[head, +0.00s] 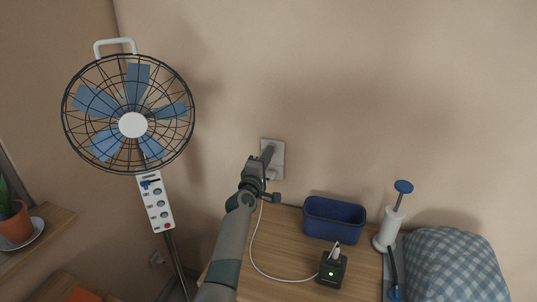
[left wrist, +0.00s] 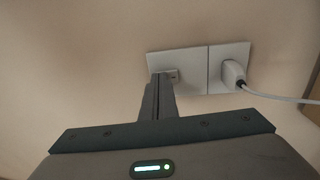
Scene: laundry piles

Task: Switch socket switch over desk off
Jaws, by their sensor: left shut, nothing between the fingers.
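A white double wall socket (head: 279,156) is on the wall above the back of the desk (head: 272,231). In the left wrist view the left plate (left wrist: 158,63) bears a small switch (left wrist: 172,75), and the right plate (left wrist: 222,54) holds a white plug (left wrist: 234,74) with a cable. My left gripper (head: 267,155) is shut and empty in front of the socket. Its fingertips (left wrist: 160,79) reach the lower part of the left plate beside the switch; I cannot tell whether they touch it. They hide part of that plate. My right gripper is not seen.
On the desk are a blue bin (head: 334,218), a black charger box (head: 331,268) with a green light, and a white pump-like device (head: 389,230). A checked cushion (head: 452,266) lies at right. A standing fan (head: 131,124) is at left. The white cable (head: 254,254) crosses the desk.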

